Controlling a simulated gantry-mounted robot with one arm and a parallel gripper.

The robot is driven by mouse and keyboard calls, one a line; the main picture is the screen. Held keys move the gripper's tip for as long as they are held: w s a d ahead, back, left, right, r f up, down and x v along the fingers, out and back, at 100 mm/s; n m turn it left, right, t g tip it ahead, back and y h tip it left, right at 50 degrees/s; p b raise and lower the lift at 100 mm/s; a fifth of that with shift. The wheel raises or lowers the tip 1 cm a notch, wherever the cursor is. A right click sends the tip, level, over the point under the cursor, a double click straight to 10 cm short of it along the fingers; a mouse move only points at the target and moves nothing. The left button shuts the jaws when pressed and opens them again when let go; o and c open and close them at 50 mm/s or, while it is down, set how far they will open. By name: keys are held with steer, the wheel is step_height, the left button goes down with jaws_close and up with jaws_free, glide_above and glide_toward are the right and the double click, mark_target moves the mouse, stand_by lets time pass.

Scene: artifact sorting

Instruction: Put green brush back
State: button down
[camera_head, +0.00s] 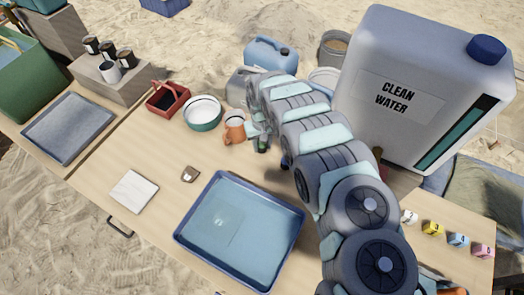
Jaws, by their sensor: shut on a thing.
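My gripper (261,141) hangs at the far end of my arm, just right of an orange-brown cup (235,128) at the back of the table. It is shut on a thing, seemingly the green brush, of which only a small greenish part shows. My arm hides most of the brush, so its tilt and lower end cannot be told. Whether the gripper touches the cup cannot be told either.
A blue tray (185,238) lies in front. A white and green bowl (203,112), a red caddy (167,99) and a blue jug (271,55) stand nearby. A large water container (400,130) stands right of my arm.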

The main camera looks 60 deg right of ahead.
mark_target(262, 150)
steer(key=shift+f+b, duration=0.45)
steer(key=shift+f, duration=1.3)
steer(key=shift+f, duration=0.15)
steer(key=c, duration=1)
jaws_free()
steer(key=shift+o, duration=0.2)
step_height(262, 150, up, 12)
steer(key=p, duration=0.3)
